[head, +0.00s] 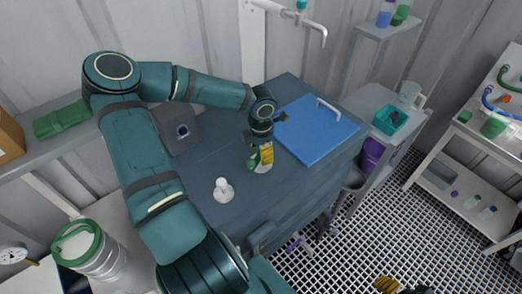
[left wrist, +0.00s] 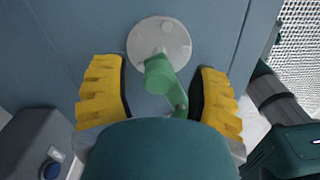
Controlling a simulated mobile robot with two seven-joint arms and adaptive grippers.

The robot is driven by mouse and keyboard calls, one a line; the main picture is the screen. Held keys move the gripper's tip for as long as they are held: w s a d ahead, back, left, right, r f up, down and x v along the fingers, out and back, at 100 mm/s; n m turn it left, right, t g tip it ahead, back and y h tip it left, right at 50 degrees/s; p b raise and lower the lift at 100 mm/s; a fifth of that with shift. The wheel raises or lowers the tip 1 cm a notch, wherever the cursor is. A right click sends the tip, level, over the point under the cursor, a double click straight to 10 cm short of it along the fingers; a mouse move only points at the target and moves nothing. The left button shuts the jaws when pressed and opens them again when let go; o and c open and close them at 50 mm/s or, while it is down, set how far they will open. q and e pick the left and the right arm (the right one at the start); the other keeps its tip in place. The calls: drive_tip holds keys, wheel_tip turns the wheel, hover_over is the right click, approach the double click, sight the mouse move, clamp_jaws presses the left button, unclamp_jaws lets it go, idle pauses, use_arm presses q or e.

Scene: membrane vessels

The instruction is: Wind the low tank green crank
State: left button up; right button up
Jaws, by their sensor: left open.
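The green crank (left wrist: 160,77) shows in the left wrist view, with its arm reaching down right from a round pale plate (left wrist: 172,37) on the blue-grey tank top. In the head view only a bit of the crank (head: 253,163) shows beside the fingers. My left gripper (head: 265,156) is over it, pointing down. In the left wrist view its yellow fingers (left wrist: 160,90) are open, one on each side of the crank, with gaps visible. The crank's lower end is hidden by my gripper body. My right gripper (head: 388,285) shows only partly at the bottom edge.
The low tank (head: 220,153) has a blue lid (head: 313,133) with a pale handle and a white knob (head: 224,190). A grey box (head: 180,133) with a blue button stands at the back left. A shelf with a teal tub (head: 390,119) is at right.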

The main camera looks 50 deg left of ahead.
use_arm(q)
drive_tip(key=shift+r, duration=0.15)
wheel_tip(320, 180, up, 12)
idle(0.6)
drive_tip(key=s+d+f+n+g+h+b, duration=0.15)
drive_tip(key=f+n+b, duration=0.25)
drive_tip(key=n, duration=0.4)
drive_tip(key=s+d+f+n+g+b, duration=0.25)
drive_tip(key=f+n+b, duration=0.2)
drive_tip(key=n, duration=0.25)
drive_tip(key=s+a+r+n+t+b, duration=0.1)
drive_tip(key=a+r+n+t+b, duration=0.3)
drive_tip(key=n, duration=0.7)
drive_tip(key=a+r+n+t+b, duration=0.25)
drive_tip(key=r+n+t, duration=0.2)
drive_tip(key=n, duration=0.55)
drive_tip(key=b+x, duration=0.1)
drive_tip(key=x, duration=0.3)
drive_tip(key=b+x, duration=0.1)
drive_tip(key=x, duration=0.4)
drive_tip(key=b+x, duration=0.1)
drive_tip(key=x, duration=0.3)
drive_tip(key=shift+d+f, duration=0.1)
drive_tip(key=shift+d, duration=0.3)
use_arm(e)
wheel_tip(320, 180, down, 19)
drive_tip(key=s, duration=0.2)
drive_tip(key=shift+a+g, duration=0.3)
drive_tip(key=shift+a, duration=0.1)
